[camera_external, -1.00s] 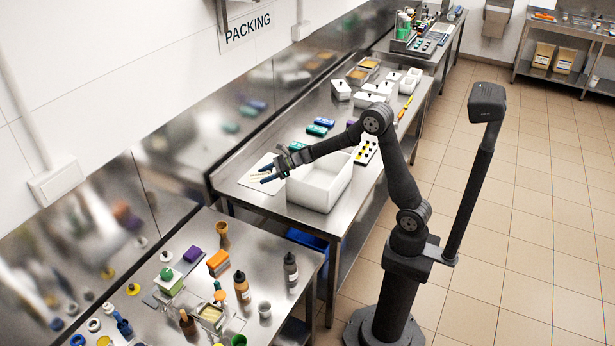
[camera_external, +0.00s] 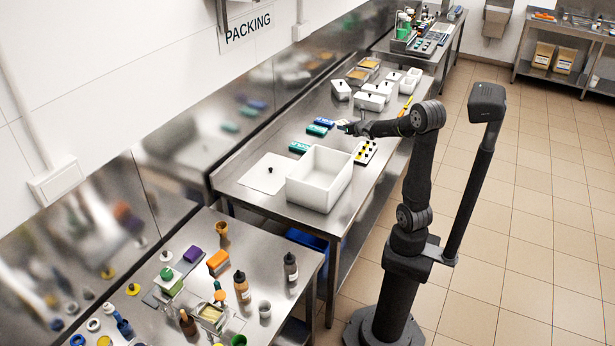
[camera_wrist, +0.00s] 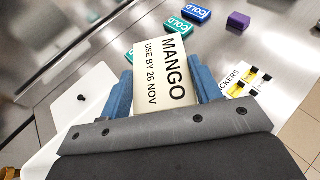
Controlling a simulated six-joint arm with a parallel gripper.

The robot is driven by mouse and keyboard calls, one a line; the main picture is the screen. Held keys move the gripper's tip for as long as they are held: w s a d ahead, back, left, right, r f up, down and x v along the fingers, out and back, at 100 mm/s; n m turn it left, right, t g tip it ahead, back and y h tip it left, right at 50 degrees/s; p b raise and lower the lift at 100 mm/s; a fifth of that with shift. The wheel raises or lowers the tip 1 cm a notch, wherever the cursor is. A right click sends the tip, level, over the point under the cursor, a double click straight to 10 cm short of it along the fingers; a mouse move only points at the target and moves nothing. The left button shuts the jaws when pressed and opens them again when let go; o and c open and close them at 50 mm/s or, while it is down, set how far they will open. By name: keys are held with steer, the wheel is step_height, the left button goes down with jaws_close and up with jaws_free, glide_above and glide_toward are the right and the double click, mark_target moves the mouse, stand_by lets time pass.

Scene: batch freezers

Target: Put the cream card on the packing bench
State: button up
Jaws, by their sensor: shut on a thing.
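A cream card (camera_wrist: 162,75) printed "MANGO USE BY 26 NOV" is in my gripper, between its two blue fingers (camera_wrist: 160,92) in the wrist view. My gripper (camera_external: 345,127) is shut on the card and stands over the middle of the steel packing bench (camera_external: 335,221), right of the blue and green packs. The card is too small to make out in the external view. The wrist view shows bare bench top (camera_wrist: 235,57) beyond the card; its exact height above the bench is unclear.
A white open tub (camera_external: 320,178) and a flat white lid with a black knob (camera_external: 262,180) stand at the near end. COLD packs (camera_external: 318,130) lie behind the gripper. A sticker sheet (camera_external: 365,152) lies near the right edge. Several white lidded tubs (camera_external: 370,102) stand farther back.

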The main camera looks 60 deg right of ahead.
steer(key=shift+s+d+m+g+h, duration=0.25)
steer(key=shift+s+d+m+h, duration=0.15)
steer(key=shift+s, duration=0.4)
steer(key=shift+s+d+m+g+h, duration=0.25)
steer(key=shift+s+d, duration=0.2)
steer(key=shift+s, duration=0.35)
steer(key=w+d+f, duration=0.1)
steer(key=w+d, duration=0.2)
steer(key=d, duration=0.8)
steer(key=shift+m+g+h, duration=0.35)
steer(key=shift+m+g, duration=0.05)
steer(key=shift+m, duration=0.05)
steer(key=s+d+f, duration=0.1)
steer(key=d+f, duration=0.4)
steer(key=d, duration=0.4)
steer(key=s+d+f, duration=0.2)
steer(key=d+f, duration=0.3)
steer(key=d, duration=0.4)
steer(key=s+d+f, duration=0.2)
steer(key=d+f, duration=0.3)
steer(key=d, duration=0.4)
steer(key=shift+s+d+f, duration=0.15)
steer(key=shift+f, duration=3.25)
steer(key=shift+f, duration=0.6)
